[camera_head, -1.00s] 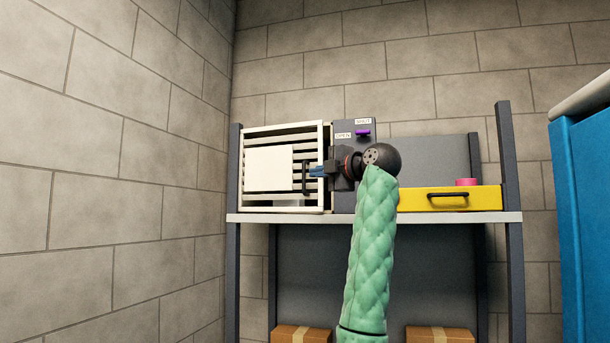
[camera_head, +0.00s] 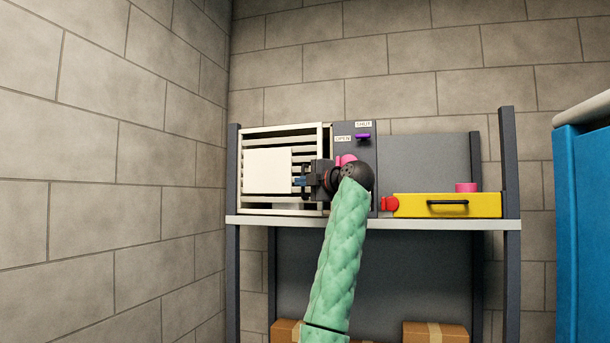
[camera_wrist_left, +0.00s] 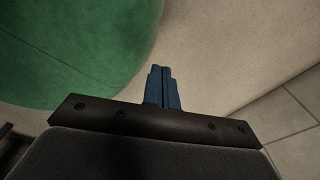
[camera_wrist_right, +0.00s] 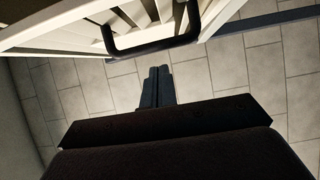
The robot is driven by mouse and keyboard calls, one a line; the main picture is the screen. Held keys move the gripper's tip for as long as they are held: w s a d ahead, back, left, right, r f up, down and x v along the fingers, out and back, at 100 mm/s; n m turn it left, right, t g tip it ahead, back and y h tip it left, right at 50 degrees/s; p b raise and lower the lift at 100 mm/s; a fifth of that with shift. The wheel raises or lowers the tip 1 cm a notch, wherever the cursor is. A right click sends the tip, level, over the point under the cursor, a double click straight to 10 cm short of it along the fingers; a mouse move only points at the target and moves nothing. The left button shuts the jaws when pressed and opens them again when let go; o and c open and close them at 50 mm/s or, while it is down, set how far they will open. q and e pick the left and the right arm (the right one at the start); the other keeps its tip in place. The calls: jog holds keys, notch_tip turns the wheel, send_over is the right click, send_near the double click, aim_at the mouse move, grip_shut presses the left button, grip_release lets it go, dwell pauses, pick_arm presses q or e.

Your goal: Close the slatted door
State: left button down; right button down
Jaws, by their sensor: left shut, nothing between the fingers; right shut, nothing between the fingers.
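The slatted door (camera_head: 323,160) is a cream frame with horizontal slats, at the left end of the shelf in the head view. A plain white panel (camera_head: 268,170) covers part of its slats. My right gripper (camera_head: 298,181) is shut and empty in front of the door's right side, over the handle area. In the right wrist view the slatted door (camera_wrist_right: 75,22) stands beyond the fingers, with its dark bar handle (camera_wrist_right: 150,47) just past the shut fingertips (camera_wrist_right: 160,72). Contact cannot be told. My left gripper (camera_wrist_left: 161,72) is shut and empty, seen only in the left wrist view.
A grey box (camera_head: 345,126) with SHUT and OPEN labels and a purple lever (camera_head: 362,136) stands right of the door. A yellow drawer (camera_head: 470,205), a red knob (camera_head: 389,203) and a pink item (camera_head: 466,187) are farther right. A blue cabinet (camera_head: 585,220) stands at the right edge.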

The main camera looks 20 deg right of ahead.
pick_arm(q)
jog(key=shift+r+p, duration=0.3)
jog(key=shift+r, duration=0.25)
pick_arm(e)
jog(key=shift+w+d, duration=0.35)
jog(key=shift+d, duration=0.05)
pick_arm(q)
jog(key=shift+w+d, duration=0.1)
jog(key=shift+f, duration=0.1)
pick_arm(e)
jog(key=shift+d, duration=0.1)
